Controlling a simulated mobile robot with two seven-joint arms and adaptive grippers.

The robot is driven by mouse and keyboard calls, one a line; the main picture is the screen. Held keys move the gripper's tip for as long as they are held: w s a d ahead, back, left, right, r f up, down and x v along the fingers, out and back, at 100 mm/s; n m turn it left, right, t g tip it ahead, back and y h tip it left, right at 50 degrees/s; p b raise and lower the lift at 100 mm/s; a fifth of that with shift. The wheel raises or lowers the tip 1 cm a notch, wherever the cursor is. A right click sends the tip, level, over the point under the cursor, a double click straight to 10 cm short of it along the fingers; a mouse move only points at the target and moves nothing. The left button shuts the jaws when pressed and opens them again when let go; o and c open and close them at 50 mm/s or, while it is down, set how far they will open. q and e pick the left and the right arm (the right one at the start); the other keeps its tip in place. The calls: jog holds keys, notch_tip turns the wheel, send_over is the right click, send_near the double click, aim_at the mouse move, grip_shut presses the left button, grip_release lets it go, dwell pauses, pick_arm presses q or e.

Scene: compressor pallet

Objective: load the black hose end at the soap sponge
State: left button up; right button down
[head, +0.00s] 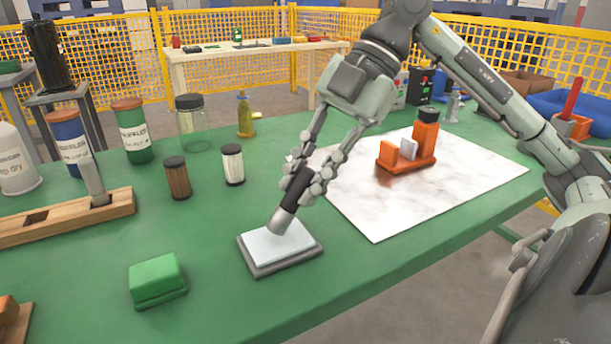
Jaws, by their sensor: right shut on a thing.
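My right gripper (306,178) is shut on the black hose end (296,189), a short black cylinder with a grey lower end. The hose end is tilted, and its grey end points down and left. That grey end meets the pale pad (268,247) in a flat dark grey tray, seemingly the soap sponge; whether it presses in, I cannot tell. The gripper fingers are above the pad and hide part of the black grip. My left gripper is not in view.
A green block (157,279) lies left of the tray. A wooden rack (60,219) holds a grey-ended piece. Several jars and bottles, including a white-filled jar (232,165), stand behind. An orange fixture (408,150) sits on a white sheet (440,197). The green table is clear in front.

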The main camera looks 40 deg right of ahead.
jog(key=shift+f+b, duration=0.55)
jog(key=shift+b, duration=0.1)
dwell(1.7)
jog(key=shift+r+p, duration=2.55)
jog(key=shift+r, duration=1.05)
